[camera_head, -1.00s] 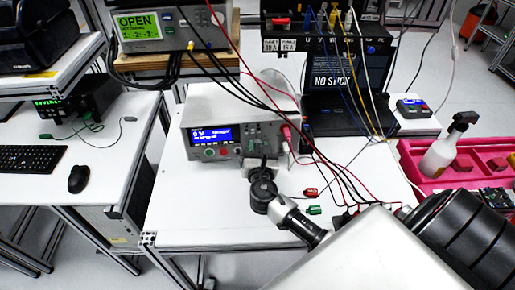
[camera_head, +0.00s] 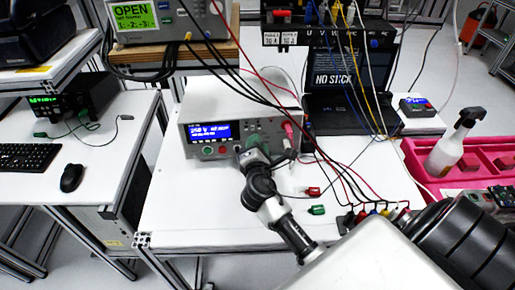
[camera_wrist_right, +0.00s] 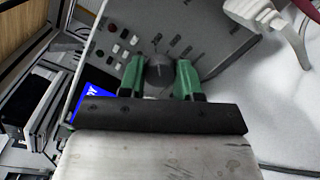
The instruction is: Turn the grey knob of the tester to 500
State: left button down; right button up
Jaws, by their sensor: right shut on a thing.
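The tester (camera_head: 232,103) is a light grey box on the white table, with a lit blue display (camera_head: 209,132). The display shows a voltage that looks like 250 V; its small text is too fine to read. My right gripper (camera_head: 250,146) is at the right part of the tester's front. In the right wrist view its two green fingers (camera_wrist_right: 159,78) are shut on the grey knob (camera_wrist_right: 158,68), one on each side. In the head view the gripper hides the knob. My left gripper is not in view.
Black and red cables hang in front of the tester's right side, with a red plug (camera_head: 288,130) close to my gripper. Red and green clips (camera_head: 315,210) lie on the table (camera_head: 185,215). A pink tray (camera_head: 425,160) with a spray bottle (camera_head: 447,150) stands at the right.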

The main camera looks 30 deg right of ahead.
jog(key=shift+m+g+b, duration=0.4)
jog(key=shift+m+b, duration=0.2)
jog(key=shift+m, duration=2.5)
jog(key=o, duration=0.9)
jog(key=b+v, duration=0.1)
jog(key=v, duration=1)
jog(key=shift+d+b, duration=0.15)
jog(key=shift+b, duration=0.25)
